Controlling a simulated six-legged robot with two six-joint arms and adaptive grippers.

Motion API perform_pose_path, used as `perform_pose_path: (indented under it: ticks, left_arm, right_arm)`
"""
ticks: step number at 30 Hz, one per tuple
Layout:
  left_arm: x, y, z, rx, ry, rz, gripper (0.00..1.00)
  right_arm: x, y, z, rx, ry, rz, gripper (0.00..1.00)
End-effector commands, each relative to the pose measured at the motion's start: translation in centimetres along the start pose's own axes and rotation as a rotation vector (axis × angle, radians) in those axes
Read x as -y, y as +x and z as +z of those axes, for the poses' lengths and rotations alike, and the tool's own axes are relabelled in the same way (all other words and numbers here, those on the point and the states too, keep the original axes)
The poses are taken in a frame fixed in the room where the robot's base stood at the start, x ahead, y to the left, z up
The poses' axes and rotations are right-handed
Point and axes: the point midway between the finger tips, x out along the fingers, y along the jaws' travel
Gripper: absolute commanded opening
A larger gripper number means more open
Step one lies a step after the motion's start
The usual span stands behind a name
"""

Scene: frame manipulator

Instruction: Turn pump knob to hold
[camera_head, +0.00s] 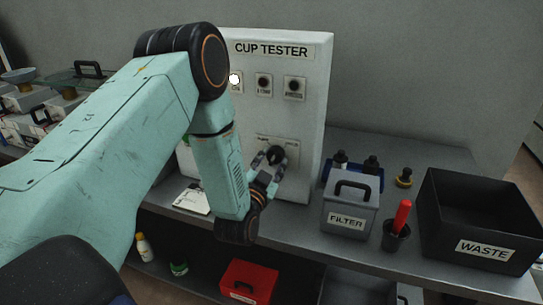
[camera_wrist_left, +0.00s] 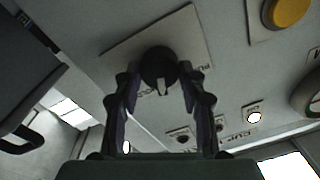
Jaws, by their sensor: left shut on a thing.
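The cup tester (camera_head: 310,120) is a white upright panel at the back of the bench. Its pump knob (camera_head: 275,154) is round and black with a light pointer, set on a pale label plate in the lower part of the panel. My left gripper (camera_head: 270,163) is at the knob, its fingers on either side. In the left wrist view the knob (camera_wrist_left: 159,68) sits between the two fingertips, and the pointer aims toward the gripper's palm. The plate's lettering is mostly hidden or too small to read. My right gripper is in neither view.
A grey filter box (camera_head: 349,206), a black cup with a red-handled tool (camera_head: 398,230) and a black waste bin (camera_head: 480,215) stand on the bench to the right. A red box (camera_head: 248,282) is on the shelf below. A yellow button (camera_wrist_left: 287,12) is near the knob.

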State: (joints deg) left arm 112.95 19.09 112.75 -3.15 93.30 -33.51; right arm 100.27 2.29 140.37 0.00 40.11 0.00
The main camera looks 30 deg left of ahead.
Motion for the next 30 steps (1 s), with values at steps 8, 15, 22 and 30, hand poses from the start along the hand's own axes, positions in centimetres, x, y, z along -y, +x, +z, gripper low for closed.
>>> perform_pose_path:
  ticks: [8, 15, 22, 30]
  left_arm:
    - [0.3, 0.3, -0.6, -0.022, 0.228, 0.0, 0.09]
    - [0.3, 0.3, -0.5, -0.027, 0.366, 0.004, 0.09]
    - [0.3, 0.3, -0.5, -0.031, 0.435, 0.004, 0.09]
    - [0.3, 0.3, -0.5, -0.032, 0.457, 0.004, 0.09]
  right_arm:
    - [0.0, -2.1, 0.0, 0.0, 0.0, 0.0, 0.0]
    - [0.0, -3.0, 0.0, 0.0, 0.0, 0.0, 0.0]
    - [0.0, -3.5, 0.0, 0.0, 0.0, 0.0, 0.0]
    - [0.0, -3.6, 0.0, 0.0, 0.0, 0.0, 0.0]
